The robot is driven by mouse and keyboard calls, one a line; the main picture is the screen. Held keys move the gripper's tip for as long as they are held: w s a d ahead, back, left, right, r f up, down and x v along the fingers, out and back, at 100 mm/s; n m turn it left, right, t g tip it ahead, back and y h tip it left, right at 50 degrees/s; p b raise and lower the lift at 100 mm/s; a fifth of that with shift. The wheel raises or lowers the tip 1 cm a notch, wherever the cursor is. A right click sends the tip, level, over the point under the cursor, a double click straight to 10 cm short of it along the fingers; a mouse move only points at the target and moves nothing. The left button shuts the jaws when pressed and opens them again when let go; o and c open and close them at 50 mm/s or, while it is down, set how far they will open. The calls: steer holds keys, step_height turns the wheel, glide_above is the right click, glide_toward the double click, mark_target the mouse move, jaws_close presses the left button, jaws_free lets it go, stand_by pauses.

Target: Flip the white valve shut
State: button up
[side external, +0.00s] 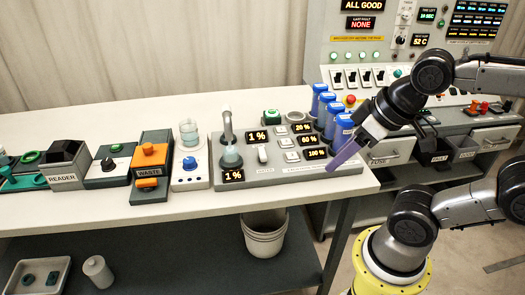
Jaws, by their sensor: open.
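The white valve (262,153) is a small white lever on the grey dosing panel (222,180), just above a white label and right of a grey curved tap (228,125). The lever stands roughly upright in the picture; its exact setting is too small to tell.
Small white pieces (289,142) sit beside the percent displays, right of the valve. A stacked clear vessel (188,133) and the orange-topped WASTE unit (150,155) stand left. The bench's front edge is near.

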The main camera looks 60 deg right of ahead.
steer(key=c, duration=0.5)
steer(key=shift+a+r+m, duration=0.1)
steer(key=shift+a+m, duration=0.2)
steer(key=shift+m, duration=0.4)
steer(key=shift+c, duration=1.1)
steer(key=a+m+y, duration=0.1)
steer(key=w+a+r+m, duration=0.1)
steer(key=m, duration=0.1)
steer(key=shift+w+a+r+y, duration=0.1)
steer(key=shift+w+a+y, duration=0.1)
steer(key=shift+y, duration=0.2)
jaws_close()
steer(key=w+d+m+g+y, duration=0.15)
steer(key=w+m+y, duration=0.25)
steer(key=w+m, duration=0.75)
steer(key=w+d+f+m+t, duration=0.1)
steer(key=w+d+f+m, duration=0.1)
steer(key=d+f+m, duration=0.3)
steer(key=w+d+f+m+t, duration=0.1)
steer(key=d+f+m, duration=0.4)
steer(key=d, duration=0.8)
steer(key=shift+w+f+m+y, duration=0.15)
steer(key=shift+w+m+y, duration=0.2)
steer(key=shift+m, duration=0.2)
